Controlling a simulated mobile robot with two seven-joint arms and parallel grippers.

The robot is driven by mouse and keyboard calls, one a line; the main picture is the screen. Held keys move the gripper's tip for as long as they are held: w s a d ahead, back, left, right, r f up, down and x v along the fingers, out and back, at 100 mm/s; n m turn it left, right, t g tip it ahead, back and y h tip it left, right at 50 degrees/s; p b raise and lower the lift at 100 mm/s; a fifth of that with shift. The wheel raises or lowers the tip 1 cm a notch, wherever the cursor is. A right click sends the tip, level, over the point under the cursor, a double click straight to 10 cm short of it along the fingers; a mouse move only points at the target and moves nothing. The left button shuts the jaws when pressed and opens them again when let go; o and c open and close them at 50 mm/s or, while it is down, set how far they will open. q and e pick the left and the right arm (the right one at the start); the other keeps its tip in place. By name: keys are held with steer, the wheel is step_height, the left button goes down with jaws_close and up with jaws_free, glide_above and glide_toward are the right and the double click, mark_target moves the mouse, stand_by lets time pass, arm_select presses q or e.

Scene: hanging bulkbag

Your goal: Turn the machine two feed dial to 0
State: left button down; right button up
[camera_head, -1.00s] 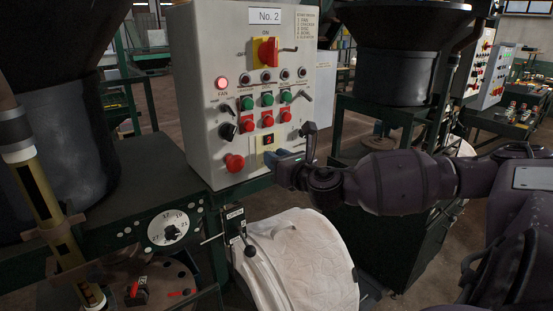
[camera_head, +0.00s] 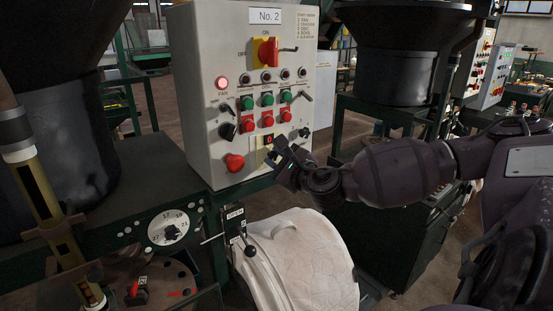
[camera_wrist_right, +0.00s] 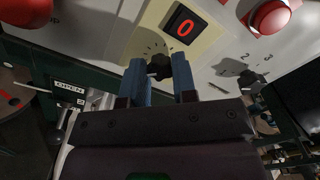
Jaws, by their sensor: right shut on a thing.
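The No. 2 machine's grey control panel (camera_head: 205,100) stands upright in the middle of the head view. Low on it is a cream plate (camera_wrist_right: 208,62) with a small black display (camera_wrist_right: 184,28) showing a red 0. Just below the display is a small black dial knob (camera_wrist_right: 158,66) with tick marks around it. My right gripper (camera_wrist_right: 160,82) has its two blue fingers closed on either side of this knob. In the head view my right gripper (camera_head: 281,160) is at the panel's lower edge and hides the knob. My left gripper is not in view.
A red mushroom button (camera_head: 234,162) is left of the plate, and another black selector (camera_wrist_right: 250,80) with numbers is to its right. A white rounded cover (camera_head: 300,260) lies below. A round white dial (camera_head: 170,228) is on the green frame at lower left.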

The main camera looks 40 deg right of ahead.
steer(key=shift+n, duration=0.4)
steer(key=o, duration=0.9)
steer(key=shift+s, duration=0.65)
arm_select(q)
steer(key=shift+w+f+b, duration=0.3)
steer(key=shift+b, duration=0.45)
arm_select(e)
steer(key=s, duration=0.3)
steer(key=s+a, duration=0.1)
steer(key=s, duration=0.5)
steer(key=shift+s+a, duration=0.15)
steer(key=shift+s, duration=0.1)
